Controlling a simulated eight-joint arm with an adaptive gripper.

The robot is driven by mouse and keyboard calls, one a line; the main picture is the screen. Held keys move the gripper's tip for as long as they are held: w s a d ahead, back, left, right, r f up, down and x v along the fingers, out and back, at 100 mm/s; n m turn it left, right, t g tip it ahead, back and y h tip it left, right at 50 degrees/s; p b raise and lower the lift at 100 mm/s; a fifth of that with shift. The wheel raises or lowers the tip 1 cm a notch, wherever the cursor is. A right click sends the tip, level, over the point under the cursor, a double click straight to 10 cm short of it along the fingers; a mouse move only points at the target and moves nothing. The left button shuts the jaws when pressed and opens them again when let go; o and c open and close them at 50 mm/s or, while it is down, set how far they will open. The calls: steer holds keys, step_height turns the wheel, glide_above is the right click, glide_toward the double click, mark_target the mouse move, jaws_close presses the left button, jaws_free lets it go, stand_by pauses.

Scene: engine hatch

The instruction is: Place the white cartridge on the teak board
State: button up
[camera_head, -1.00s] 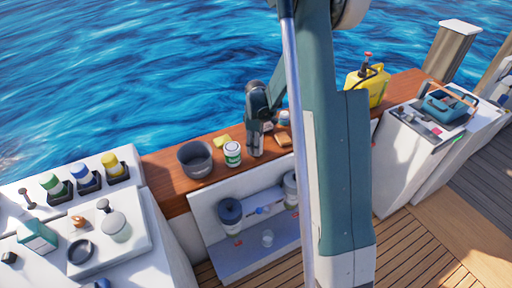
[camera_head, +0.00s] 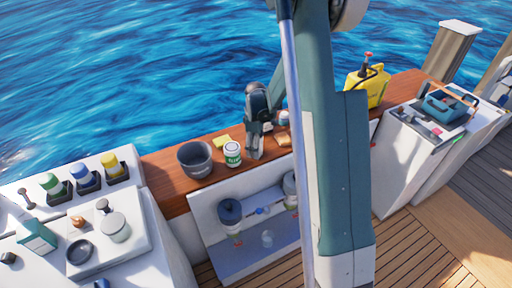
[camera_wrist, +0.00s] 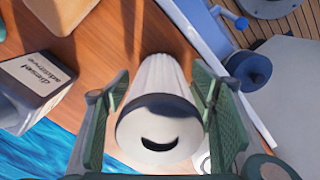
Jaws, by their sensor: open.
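The white cartridge (camera_wrist: 160,120) is a ribbed white cylinder with a dark notch in its near end. In the wrist view it stands between the two green fingers of my gripper (camera_wrist: 162,85), over the brown teak board (camera_wrist: 115,30). The fingers are open on either side of it; I cannot tell whether either touches it. In the head view my gripper (camera_head: 255,150) points down at the teak board (camera_head: 172,185), just right of a white and green can (camera_head: 232,155). The cartridge is mostly hidden there by the fingers.
A dark grey pot (camera_head: 195,160) stands left of the can. A yellow sponge (camera_head: 222,141) lies behind it. A yellow jug (camera_head: 368,85) stands at the board's far right. A labelled additive container (camera_wrist: 35,90) is left in the wrist view. An open locker (camera_head: 235,260) lies below the board.

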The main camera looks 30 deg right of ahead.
steer(key=shift+r, duration=0.2)
step_height(320, 180, up, 12)
steer(key=shift+f+p, duration=0.1)
steer(key=shift+p, duration=0.9)
steer(key=shift+s+a+r, duration=0.2)
steer(key=shift+a+r, duration=0.1)
steer(key=shift+r, duration=0.25)
steer(key=s+a+r+m+t, duration=0.2)
steer(key=s+a+r, duration=0.3)
steer(key=s+r, duration=0.25)
steer(key=s+a+r+m+t, duration=0.1)
steer(key=s+a+r+m, duration=0.1)
steer(key=s+a+r, duration=0.55)
steer(key=s+a+r+m+t, duration=0.2)
steer(key=s+a, duration=0.1)
steer(key=s, duration=0.5)
steer(key=s+a+r+m+t, duration=0.2)
steer(key=s+a+m, duration=0.1)
steer(key=s, duration=0.6)
steer(key=shift+a, duration=0.25)
